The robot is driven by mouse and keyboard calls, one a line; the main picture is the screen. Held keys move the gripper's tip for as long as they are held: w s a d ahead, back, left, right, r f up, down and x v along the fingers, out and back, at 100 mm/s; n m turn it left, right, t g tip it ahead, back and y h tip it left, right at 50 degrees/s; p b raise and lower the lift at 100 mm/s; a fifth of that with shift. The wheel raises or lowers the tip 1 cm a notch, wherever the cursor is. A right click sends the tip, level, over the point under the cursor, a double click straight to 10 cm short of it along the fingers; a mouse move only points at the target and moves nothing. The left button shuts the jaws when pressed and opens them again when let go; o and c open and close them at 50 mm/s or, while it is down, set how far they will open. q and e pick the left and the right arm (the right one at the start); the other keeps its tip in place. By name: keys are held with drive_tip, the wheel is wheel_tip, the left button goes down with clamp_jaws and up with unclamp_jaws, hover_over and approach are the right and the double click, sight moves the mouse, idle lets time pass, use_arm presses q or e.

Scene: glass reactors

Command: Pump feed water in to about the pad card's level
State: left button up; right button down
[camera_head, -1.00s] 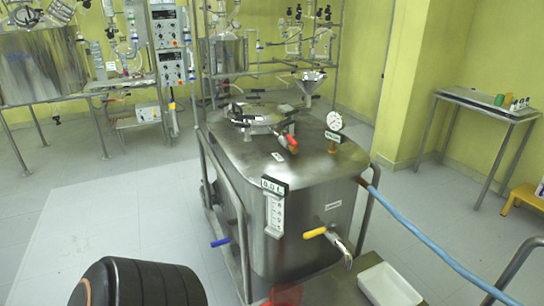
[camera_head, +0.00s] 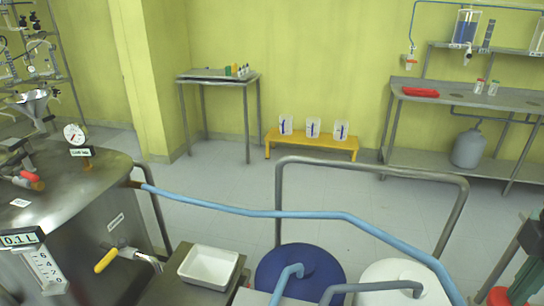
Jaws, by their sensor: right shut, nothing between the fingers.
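The steel vessel (camera_head: 100,235) stands at the left. A light blue hose (camera_head: 245,211) runs from the vessel to the lower right. A blue drum (camera_head: 265,280) and a white drum (camera_head: 427,275) stand at the bottom. My right gripper is shut and empty; its fingers are not clear. My left gripper is not in view.
A white tray (camera_head: 208,268) lies beside the yellow-handled valve (camera_head: 106,260). A metal rail (camera_head: 372,170) stands behind the drums. A yellow bench (camera_head: 310,142) with several small containers and a steel bench (camera_head: 465,105) stand at the back. The floor between is clear.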

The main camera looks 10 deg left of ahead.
wheel_tip(320, 180, down, 2)
drive_tip(key=shift+f+b, duration=0.15)
drive_tip(key=shift+b, duration=0.65)
drive_tip(key=shift+f+b, duration=0.35)
drive_tip(key=shift+b, duration=0.05)
use_arm(q)
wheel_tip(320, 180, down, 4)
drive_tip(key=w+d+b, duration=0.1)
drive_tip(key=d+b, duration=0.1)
drive_tip(key=b, duration=0.1)
use_arm(e)
wheel_tip(320, 180, down, 3)
drive_tip(key=shift+r, duration=0.1)
drive_tip(key=shift+r+p, duration=0.45)
drive_tip(key=shift+r, duration=0.05)
wheel_tip(320, 180, up, 8)
drive_tip(key=p, duration=0.4)
drive_tip(key=shift+r+p, duration=0.2)
drive_tip(key=shift+p, duration=0.2)
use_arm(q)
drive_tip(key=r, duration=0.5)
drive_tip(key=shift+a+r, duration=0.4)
